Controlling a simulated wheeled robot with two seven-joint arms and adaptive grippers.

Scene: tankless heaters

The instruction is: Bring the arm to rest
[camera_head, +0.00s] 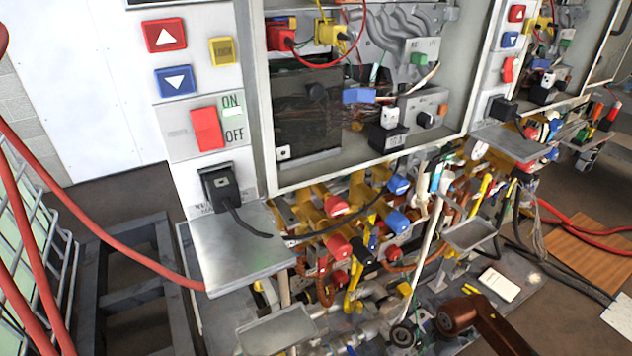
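Neither my left nor my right gripper shows in the head view. No arm of mine can be made out with certainty. A dark brown, jointed-looking metal part (458,316) comes in at the bottom edge, right of the middle; I cannot tell what it belongs to. The heater test stand fills the middle, with an open grey cabinet (268,120) and a white control panel (190,88) on its left. The panel has a red up button (164,35), a blue down button (176,81) and a red ON/OFF switch (207,129).
A black plug (218,184) sits in the panel above a metal shelf (235,250). Below the cabinet are yellow pipes with red and blue valve caps (398,222). Red hoses (90,215) cross the left side, beside a wire rack (40,240). A second stand (505,140) is at right.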

